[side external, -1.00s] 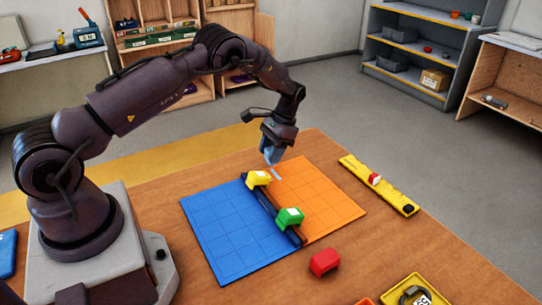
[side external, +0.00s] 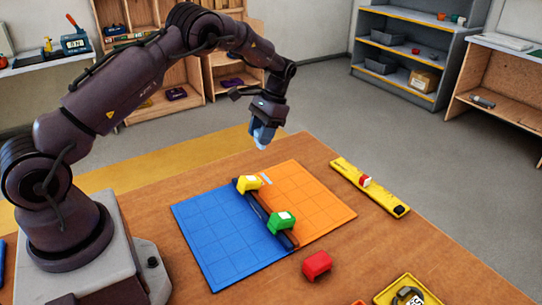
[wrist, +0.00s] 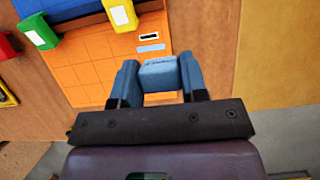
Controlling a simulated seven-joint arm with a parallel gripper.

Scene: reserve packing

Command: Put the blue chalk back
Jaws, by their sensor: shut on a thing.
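My gripper (side external: 262,134) hangs above the table, just behind the far edge of the orange grid board. In the wrist view its two blue fingers (wrist: 160,82) are shut on a pale blue block (wrist: 160,75), which looks like the blue chalk. In the side view only a pale tip of it (side external: 261,147) shows below the fingers, clear of the table. A flat pale blue marking (wrist: 151,48) and a white one with a dark bar (wrist: 148,37) lie on the orange board (wrist: 85,75).
A dark divider (side external: 258,205) between the blue board (side external: 213,235) and orange board carries a yellow block (side external: 249,184) and a green block (side external: 281,222). A red block (side external: 317,265) stands in front. A yellow strip (side external: 385,195) lies right, a yellow tray (side external: 432,301) front right.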

